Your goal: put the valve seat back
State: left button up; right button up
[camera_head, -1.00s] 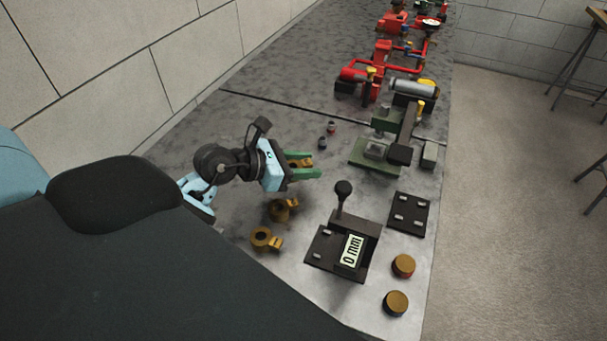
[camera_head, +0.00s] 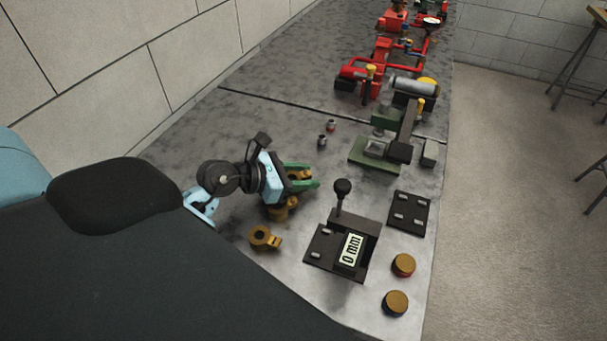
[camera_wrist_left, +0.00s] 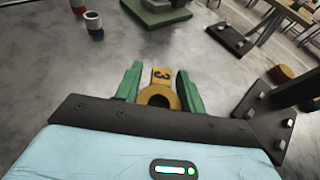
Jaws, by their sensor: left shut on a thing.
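My left gripper (camera_head: 309,178) has green fingers and is shut on a brass valve seat (camera_head: 297,174), a ring with a tab. It holds the seat over the left part of the bench. In the left wrist view, the held seat (camera_wrist_left: 158,94) lies between the two fingers (camera_wrist_left: 157,88), and its tab shows a dark "3". A second brass seat (camera_head: 277,212) lies on the bench just below my gripper, partly hidden by it. A third brass seat (camera_head: 263,238) lies nearer the front, in full view. My right gripper is not in view.
Two small cylinders (camera_head: 322,141) stand behind my gripper. Red pump assemblies (camera_head: 385,65) fill the far bench.

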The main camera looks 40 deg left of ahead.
pick_arm(q)
jog(key=shift+s+f, duration=0.1)
jog(key=shift+f, duration=0.3)
jog(key=o, duration=1)
jog(key=shift+f, duration=0.1)
jog(key=shift+c, duration=0.2)
jog(key=o, duration=0.3)
jog(key=shift+s+f, duration=0.1)
jog(key=shift+f, duration=0.05)
jog(key=shift+d, duration=0.1)
jog(key=shift+r, duration=0.35)
jog(key=v, duration=0.8)
jog(key=r+v, duration=0.1)
jog(key=v, duration=0.3)
jog(key=shift+r+b, duration=0.1)
jog(key=shift+b, duration=0.2)
jog(key=shift+w, duration=0.2)
